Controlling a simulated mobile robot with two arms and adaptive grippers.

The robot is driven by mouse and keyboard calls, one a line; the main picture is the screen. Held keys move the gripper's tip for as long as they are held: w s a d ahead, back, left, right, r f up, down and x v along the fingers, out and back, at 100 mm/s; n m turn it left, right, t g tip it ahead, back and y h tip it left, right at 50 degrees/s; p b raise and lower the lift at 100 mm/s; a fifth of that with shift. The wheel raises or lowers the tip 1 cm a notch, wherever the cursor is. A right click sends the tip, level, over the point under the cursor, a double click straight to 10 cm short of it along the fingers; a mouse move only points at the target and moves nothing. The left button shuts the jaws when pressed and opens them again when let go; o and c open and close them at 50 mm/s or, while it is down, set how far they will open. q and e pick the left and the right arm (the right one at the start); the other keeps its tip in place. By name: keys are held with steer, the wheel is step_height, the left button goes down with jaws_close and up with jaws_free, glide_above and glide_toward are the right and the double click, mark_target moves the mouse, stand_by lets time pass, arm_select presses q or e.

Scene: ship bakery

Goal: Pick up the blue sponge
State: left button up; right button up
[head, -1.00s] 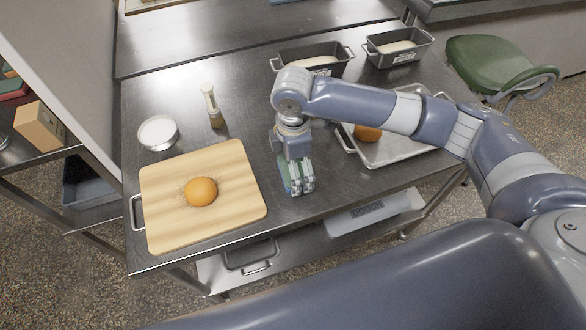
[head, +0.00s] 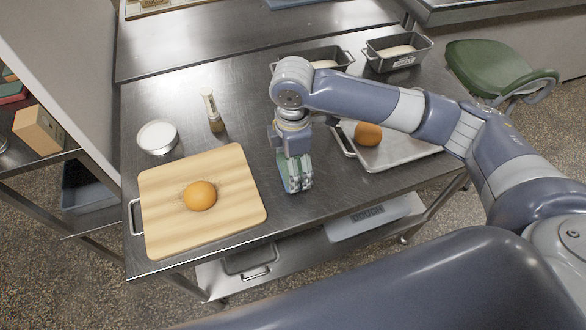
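My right gripper (head: 297,182) points down over the middle of the steel table (head: 225,105), right of the cutting board. A narrow blue-green strip (head: 283,173) shows along the left side of its fingers. It looks like the edge of the blue sponge, but the fingers and wrist hide most of it. I cannot tell whether the fingers are shut on it or only around it. My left gripper is not in view.
A wooden board (head: 240,215) with an orange-brown bun (head: 200,196) lies at left. Behind it stand a white bowl (head: 157,137) and a shaker (head: 212,110). A metal tray (head: 395,153) with another bun (head: 368,134) and two loaf pans (head: 400,58) are right and behind.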

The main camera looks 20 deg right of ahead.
steer(key=s+d+r+b, duration=0.1)
steer(key=s+d, duration=0.2)
steer(key=s, duration=0.4)
steer(key=s+d+r+b, duration=0.1)
steer(key=s+d, duration=0.1)
steer(key=s, duration=0.6)
steer(key=shift+d+r, duration=0.3)
steer(key=shift+d, duration=0.1)
